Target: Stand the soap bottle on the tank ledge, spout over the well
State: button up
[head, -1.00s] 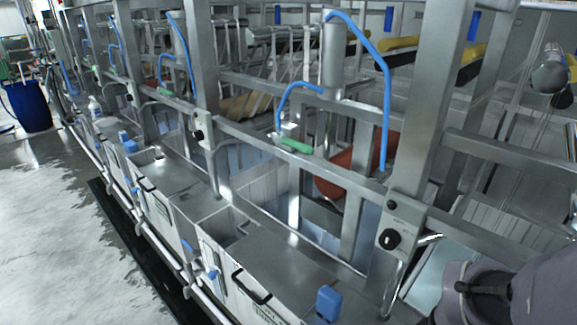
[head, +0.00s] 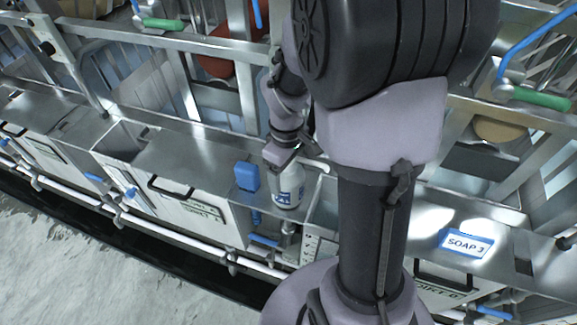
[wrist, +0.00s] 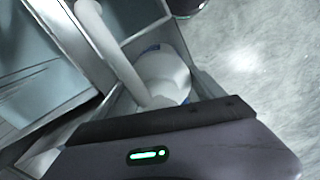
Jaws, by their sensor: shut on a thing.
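The soap bottle (head: 289,187) is white with a blue label. In the head view it hangs roughly upright beneath my gripper (head: 281,155), beside the front of the tank ledge (head: 190,152). My gripper is shut on its top. In the wrist view the white bottle body (wrist: 163,72) shows beyond the gripper, with a pale spout tube (wrist: 118,58) running to the upper left. The fingertips are hidden there. An open well (head: 120,138) shows left along the tank row. I cannot tell whether the bottle's base touches anything.
A blue block (head: 247,176) stands just left of the bottle. A SOAP 3 label (head: 466,244) lies on the ledge at right. A white pipe (head: 150,227) runs along the tank fronts. Metal rails (head: 170,43) cross behind. Grey floor (head: 60,250) is clear at lower left.

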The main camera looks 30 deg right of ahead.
jog(key=shift+f, duration=0.3)
jog(key=o, duration=2.1)
jog(key=shift+c, duration=0.2)
jog(key=shift+f, duration=0.1)
notch_tip(320, 180, up, 12)
jog(key=p, duration=0.3)
jog(key=shift+f+p, duration=0.1)
jog(key=shift+p, duration=0.2)
jog(key=shift+r, duration=0.35)
jog(key=s+a+r+m+t+y, duration=0.1)
jog(key=s+a+r+m+t, duration=0.2)
jog(key=s+a+r+m, duration=0.25)
jog(key=s+a+r+m+t+y, duration=0.1)
jog(key=s+a+r+m+t, duration=0.25)
jog(key=s+a, duration=0.4)
notch_tip(320, 180, down, 17)
jog(key=w+a+b, duration=0.1)
jog(key=b, duration=1.6)
jog(key=shift+w+a+r+g, duration=0.2)
jog(key=shift+w+a+g, duration=0.05)
jog(key=shift+w+g, duration=0.1)
